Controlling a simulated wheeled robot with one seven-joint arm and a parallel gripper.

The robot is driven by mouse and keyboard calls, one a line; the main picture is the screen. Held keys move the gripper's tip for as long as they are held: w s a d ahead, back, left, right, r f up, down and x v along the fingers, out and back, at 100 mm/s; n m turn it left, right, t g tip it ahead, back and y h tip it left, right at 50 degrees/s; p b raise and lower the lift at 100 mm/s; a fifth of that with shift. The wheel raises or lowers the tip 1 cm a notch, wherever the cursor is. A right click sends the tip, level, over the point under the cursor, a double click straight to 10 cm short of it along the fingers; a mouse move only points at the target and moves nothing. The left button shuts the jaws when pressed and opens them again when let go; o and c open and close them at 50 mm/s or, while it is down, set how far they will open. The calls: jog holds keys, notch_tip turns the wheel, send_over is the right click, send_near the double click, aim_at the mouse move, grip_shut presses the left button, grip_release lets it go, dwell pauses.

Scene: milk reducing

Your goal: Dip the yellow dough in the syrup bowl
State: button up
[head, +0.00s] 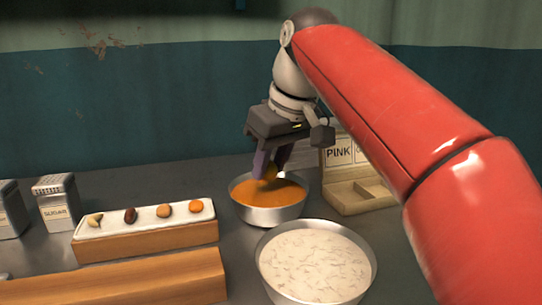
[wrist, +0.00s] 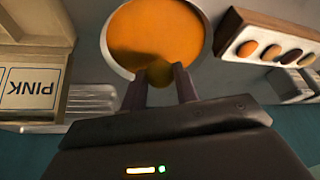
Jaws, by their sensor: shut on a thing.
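The syrup bowl (head: 270,212) is a metal bowl full of orange syrup, standing on the grey counter in the middle of the head view. It also shows at the top of the wrist view (wrist: 150,35). My gripper (head: 267,172) points down over the bowl's back part. Its purple fingers are shut on the yellow dough (wrist: 160,74), a small round ball, seen between the fingertips in the wrist view. In the head view the dough (head: 269,173) is partly hidden by the fingers. I cannot tell whether it touches the syrup.
A larger bowl of whitish liquid (head: 315,262) stands in front. A white tray (head: 148,222) with several small pieces sits on a wooden block at left. A sugar tin (head: 57,203) is further left. An open box marked PINK (head: 360,195) stands right, close to my arm.

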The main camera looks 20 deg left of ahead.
jog(key=shift+f+b, duration=2)
jog(key=shift+f, duration=0.9)
jog(key=shift+f, duration=0.25)
jog(key=shift+r+p, duration=0.15)
jog(key=shift+p, duration=0.2)
dwell(0.5)
notch_tip(320, 180, up, 5)
jog(key=p, duration=0.5)
jog(key=shift+r+p, duration=0.3)
jog(key=shift+r, duration=0.85)
jog(key=shift+r, duration=2)
